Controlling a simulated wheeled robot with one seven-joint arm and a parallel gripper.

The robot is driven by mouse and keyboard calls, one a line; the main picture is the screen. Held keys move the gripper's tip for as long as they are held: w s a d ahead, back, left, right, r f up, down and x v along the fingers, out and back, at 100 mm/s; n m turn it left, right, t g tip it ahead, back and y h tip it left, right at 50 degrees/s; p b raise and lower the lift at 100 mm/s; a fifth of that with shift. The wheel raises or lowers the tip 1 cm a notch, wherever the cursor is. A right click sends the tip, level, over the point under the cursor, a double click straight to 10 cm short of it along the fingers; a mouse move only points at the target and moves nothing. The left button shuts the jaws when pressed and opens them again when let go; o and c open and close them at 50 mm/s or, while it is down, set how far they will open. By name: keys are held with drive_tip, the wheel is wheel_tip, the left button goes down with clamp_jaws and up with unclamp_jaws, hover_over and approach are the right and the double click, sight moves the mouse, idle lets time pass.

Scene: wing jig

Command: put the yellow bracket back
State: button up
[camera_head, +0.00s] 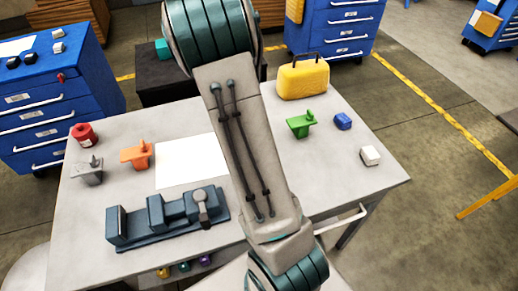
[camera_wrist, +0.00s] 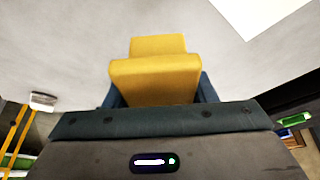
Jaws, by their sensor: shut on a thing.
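The yellow bracket (camera_wrist: 155,80) shows in the wrist view between the two blue fingers of my gripper (camera_wrist: 157,92). My gripper is shut on it, and the fingers cover its sides and lower part. Pale table surface shows beyond the bracket; I cannot tell the gap between them. In the head view my arm hides both the gripper and the yellow bracket. An orange bracket (camera_head: 136,155), a grey bracket (camera_head: 88,171) and a green bracket (camera_head: 300,124) stand apart on the table (camera_head: 330,170).
A blue-grey jig (camera_head: 165,219) sits at the table's front left, behind it a white sheet (camera_head: 190,162). A red can (camera_head: 84,135) stands at left. A yellow case (camera_head: 303,80), blue block (camera_head: 342,121) and white block (camera_head: 370,155) are at right. The front right tabletop looks clear.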

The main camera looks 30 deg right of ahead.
drive_tip(key=s+d+r+m+g+b, duration=0.2)
drive_tip(key=s+d+r+m+g, duration=0.15)
drive_tip(key=s+d+m, duration=0.7)
drive_tip(key=shift+m+g, duration=0.55)
drive_tip(key=shift+m, duration=0.4)
drive_tip(key=w+a+f+p, duration=0.1)
drive_tip(key=w+f, duration=0.1)
drive_tip(key=w, duration=0.2)
drive_tip(key=w+a+f+p, duration=0.1)
drive_tip(key=w+a+f, duration=0.1)
drive_tip(key=w, duration=0.3)
drive_tip(key=w+a+f+p, duration=0.1)
drive_tip(key=w+a+f, duration=0.1)
drive_tip(key=w, duration=0.3)
drive_tip(key=shift+a+f, duration=0.2)
drive_tip(key=shift+f, duration=0.45)
drive_tip(key=shift+s+f+p, duration=0.1)
drive_tip(key=shift+f+p, duration=0.6)
drive_tip(key=shift+f, duration=1.35)
drive_tip(key=shift+f, duration=0.15)
drive_tip(key=o, duration=1.3)
